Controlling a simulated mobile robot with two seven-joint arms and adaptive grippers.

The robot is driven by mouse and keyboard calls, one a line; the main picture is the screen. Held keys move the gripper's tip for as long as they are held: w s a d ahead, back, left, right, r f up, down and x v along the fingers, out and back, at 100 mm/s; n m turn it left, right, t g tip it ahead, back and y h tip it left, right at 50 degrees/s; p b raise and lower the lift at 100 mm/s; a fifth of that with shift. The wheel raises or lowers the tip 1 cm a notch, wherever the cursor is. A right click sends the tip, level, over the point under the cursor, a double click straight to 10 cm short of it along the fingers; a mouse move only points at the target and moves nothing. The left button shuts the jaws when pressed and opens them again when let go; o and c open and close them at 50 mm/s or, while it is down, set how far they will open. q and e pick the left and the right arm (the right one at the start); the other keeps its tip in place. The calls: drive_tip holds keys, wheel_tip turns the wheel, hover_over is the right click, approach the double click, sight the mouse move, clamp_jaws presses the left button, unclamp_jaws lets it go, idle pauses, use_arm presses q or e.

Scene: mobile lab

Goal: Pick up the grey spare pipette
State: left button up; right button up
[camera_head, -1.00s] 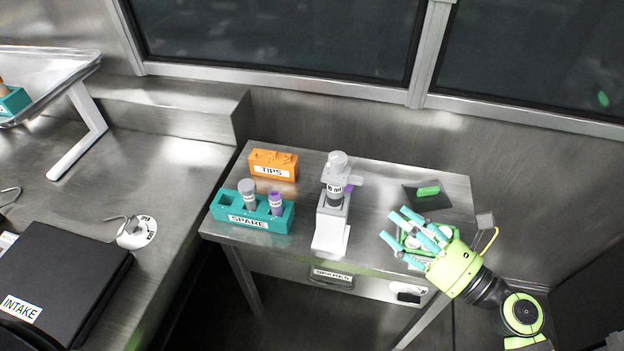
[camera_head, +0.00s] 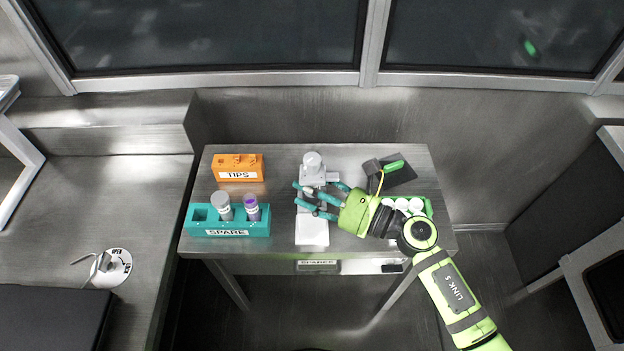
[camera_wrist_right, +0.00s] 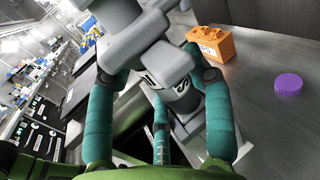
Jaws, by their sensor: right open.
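The grey pipette (camera_head: 313,163) stands upright in a white stand (camera_head: 312,230) in the middle of the small steel table. In the right wrist view its grey body (camera_wrist_right: 150,55) fills the upper middle, with a dark labelled band lower down. My right gripper (camera_head: 309,198) is open, its teal fingers to both sides of the pipette's shaft. In the right wrist view the right gripper (camera_wrist_right: 160,110) has fingers left and right of the pipette and a third below. Whether they touch it I cannot tell. My left gripper is not in view.
A teal SPARE rack (camera_head: 240,233) holds a grey and a purple-topped tube to the left. An orange TIPS box (camera_head: 238,163) sits behind it. A dark pad with a green item (camera_head: 394,166) lies at the right. A purple cap (camera_wrist_right: 288,85) lies near the pipette.

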drive_tip(key=c, duration=0.8)
drive_tip(key=shift+o, duration=0.2)
wheel_tip(320, 180, up, 18)
drive_tip(key=p, duration=0.3)
drive_tip(key=shift+d, duration=0.1)
